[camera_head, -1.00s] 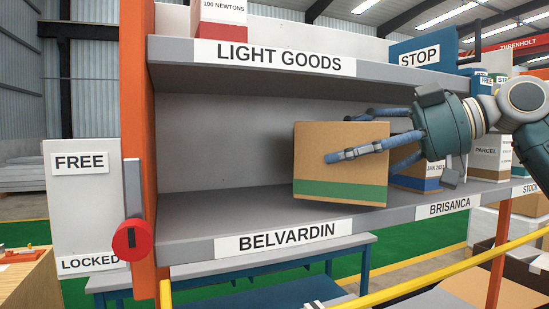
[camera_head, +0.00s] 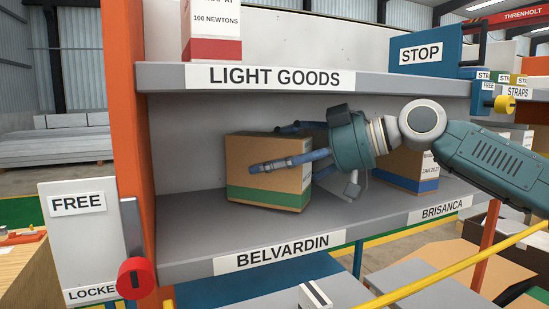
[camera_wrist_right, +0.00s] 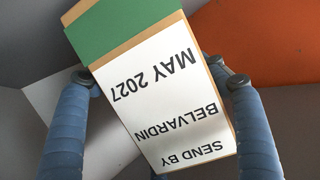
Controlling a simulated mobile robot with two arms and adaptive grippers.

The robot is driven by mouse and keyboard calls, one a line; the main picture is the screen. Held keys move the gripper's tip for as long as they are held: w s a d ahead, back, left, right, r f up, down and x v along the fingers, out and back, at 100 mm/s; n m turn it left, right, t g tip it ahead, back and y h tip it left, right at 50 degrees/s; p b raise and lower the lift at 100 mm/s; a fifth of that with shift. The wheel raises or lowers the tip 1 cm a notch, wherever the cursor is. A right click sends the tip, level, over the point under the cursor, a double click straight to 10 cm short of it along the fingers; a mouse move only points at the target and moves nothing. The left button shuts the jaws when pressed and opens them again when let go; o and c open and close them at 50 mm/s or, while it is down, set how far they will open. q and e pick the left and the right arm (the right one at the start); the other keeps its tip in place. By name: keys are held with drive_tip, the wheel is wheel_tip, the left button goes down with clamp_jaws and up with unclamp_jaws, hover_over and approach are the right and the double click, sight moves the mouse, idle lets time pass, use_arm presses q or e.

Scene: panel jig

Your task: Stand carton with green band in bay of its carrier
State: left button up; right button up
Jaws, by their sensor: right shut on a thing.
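The carton with the green band (camera_head: 255,170) is brown and upright, the band low on its sides. It is inside the bay over the BELVARDIN label (camera_head: 284,251), slightly turned. My right gripper (camera_head: 268,149) reaches in from the right and is shut on the carton, fingers along its sides. In the right wrist view the carton (camera_wrist_right: 150,85) shows a white label, upside down, reading SEND BY BELVARDIN, MAY 2027. I cannot tell whether its base touches the shelf (camera_head: 185,235). My left gripper is not in view.
A carton with a blue band (camera_head: 405,172) stands to the right, over the BRISANCA label (camera_head: 447,209). An orange post (camera_head: 125,140) bounds the bay on the left. The LIGHT GOODS shelf (camera_head: 160,76) is overhead. A red knob (camera_head: 136,278) is at front left.

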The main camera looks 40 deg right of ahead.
drive_tip(key=shift+s+d+f, duration=0.1)
drive_tip(key=shift+s+f, duration=0.15)
drive_tip(key=shift+w+f, duration=0.1)
drive_tip(key=shift+f, duration=0.05)
drive_tip(key=shift+f, duration=0.15)
drive_tip(key=o, duration=1.5)
drive_tip(key=shift+r, duration=0.2)
